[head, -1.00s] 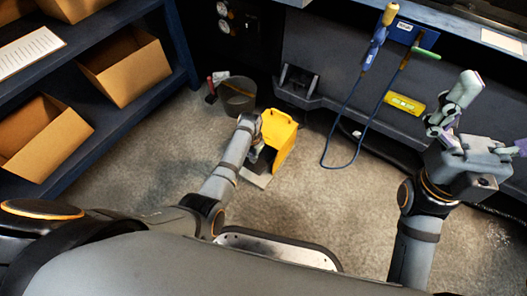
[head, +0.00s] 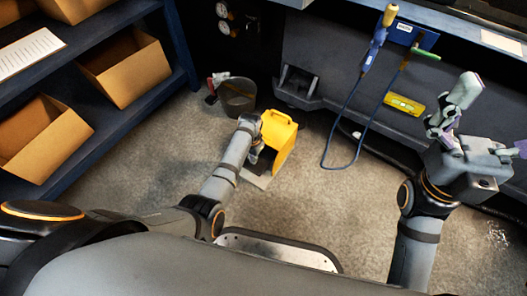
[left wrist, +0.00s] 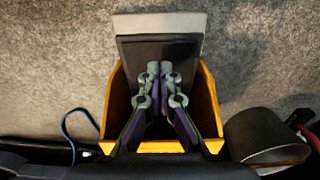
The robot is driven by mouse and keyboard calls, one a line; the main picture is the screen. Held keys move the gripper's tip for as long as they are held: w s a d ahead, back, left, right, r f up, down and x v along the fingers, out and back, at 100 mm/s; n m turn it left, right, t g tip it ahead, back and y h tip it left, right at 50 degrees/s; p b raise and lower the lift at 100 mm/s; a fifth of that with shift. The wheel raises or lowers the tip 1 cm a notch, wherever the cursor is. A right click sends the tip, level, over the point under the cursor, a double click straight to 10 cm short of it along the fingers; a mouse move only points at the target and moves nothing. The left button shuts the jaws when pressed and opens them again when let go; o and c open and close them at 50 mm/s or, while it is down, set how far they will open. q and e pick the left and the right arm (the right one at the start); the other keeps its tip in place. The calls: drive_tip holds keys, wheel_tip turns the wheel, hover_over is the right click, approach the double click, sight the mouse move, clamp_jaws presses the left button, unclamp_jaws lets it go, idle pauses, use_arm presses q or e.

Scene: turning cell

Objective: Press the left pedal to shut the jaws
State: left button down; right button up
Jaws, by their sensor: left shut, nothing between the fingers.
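One yellow pedal housing (head: 279,138) stands on the floor, its open side facing me. In the left wrist view the same housing (left wrist: 112,100) has a dark pedal plate (left wrist: 160,47) inside and a pale base plate (left wrist: 160,22) sticking out. My left gripper (left wrist: 160,68) is shut and empty, its fingertips over the dark plate inside the housing mouth. I cannot tell whether they touch the plate. In the head view my left gripper (head: 257,156) is partly hidden by the arm and housing. My right gripper (head: 490,115) is raised at the right, its fingers spread wide.
A grey bin (head: 236,96) stands behind and left of the pedal. A blue shelf (head: 120,117) with cardboard boxes (head: 125,65) fills the left. The dark machine front (head: 330,70) with a hanging blue hose (head: 340,125) lies behind. Floor right of the pedal is clear.

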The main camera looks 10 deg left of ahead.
use_arm(q)
drive_tip(key=shift+f+b, duration=1.35)
drive_tip(key=shift+f, duration=0.95)
wheel_tip(320, 180, up, 9)
drive_tip(key=p, duration=1)
drive_tip(key=shift+r+p, duration=0.2)
drive_tip(key=shift+p, duration=0.15)
drive_tip(key=shift+f, duration=0.15)
